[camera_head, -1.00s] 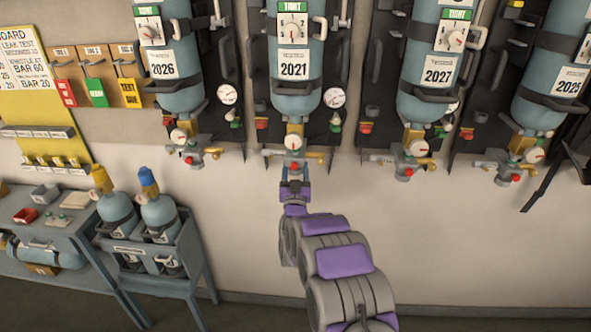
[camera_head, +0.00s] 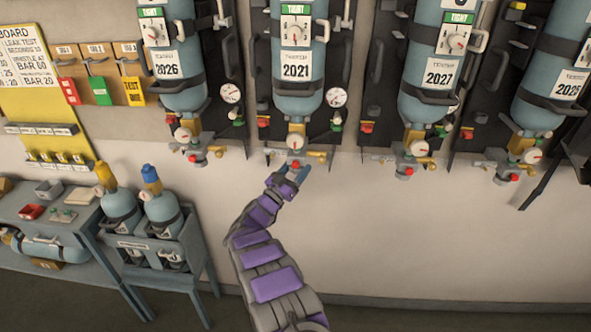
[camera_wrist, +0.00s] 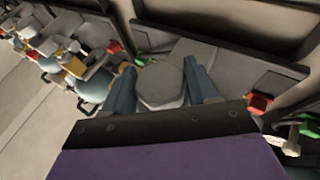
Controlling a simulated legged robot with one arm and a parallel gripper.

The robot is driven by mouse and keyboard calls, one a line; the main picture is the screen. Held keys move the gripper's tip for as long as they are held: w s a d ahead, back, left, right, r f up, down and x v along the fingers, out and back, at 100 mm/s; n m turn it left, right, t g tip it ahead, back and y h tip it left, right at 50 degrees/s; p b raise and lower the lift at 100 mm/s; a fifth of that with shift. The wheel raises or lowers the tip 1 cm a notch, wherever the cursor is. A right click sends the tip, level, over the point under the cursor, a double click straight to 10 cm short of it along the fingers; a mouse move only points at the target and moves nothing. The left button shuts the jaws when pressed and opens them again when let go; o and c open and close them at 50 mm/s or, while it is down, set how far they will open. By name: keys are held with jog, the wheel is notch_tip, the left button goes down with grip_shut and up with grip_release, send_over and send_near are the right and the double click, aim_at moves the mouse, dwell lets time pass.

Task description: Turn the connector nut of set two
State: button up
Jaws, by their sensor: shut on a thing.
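The set marked 2021, second from the left in the head view, has a blue cylinder (camera_head: 297,95) with a gauge (camera_head: 295,142) at its bottom end. My gripper (camera_head: 291,173) is just below that gauge, tilted, with the arm coming up from the lower left. In the wrist view, my two blue-grey fingers (camera_wrist: 160,88) are on either side of a grey hexagonal connector nut (camera_wrist: 162,84) and shut on it. The nut is mostly hidden in the head view. A green tag (camera_head: 297,8) shows above the dial (camera_head: 296,32) of this set.
The 2026 cylinder (camera_head: 181,80) hangs to the left, and the 2027 cylinder (camera_head: 434,80) to the right. A brass side fitting (camera_head: 317,154) lies close beside my gripper. A rack (camera_head: 190,243) with cylinders stands at lower left. The wall below the sets is bare.

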jog(key=shift+m+g+h+b, duration=0.35)
jog(key=shift+m+g+h, duration=0.65)
jog(key=shift+h, duration=0.4)
jog(key=shift+d+r, duration=0.1)
jog(key=shift+r, duration=0.05)
jog(key=o, duration=1)
jog(key=shift+w+d, duration=0.1)
jog(key=shift+c, duration=0.2)
jog(key=p+v, duration=0.1)
jog(key=v, duration=1.6)
jog(key=shift+a, duration=0.4)
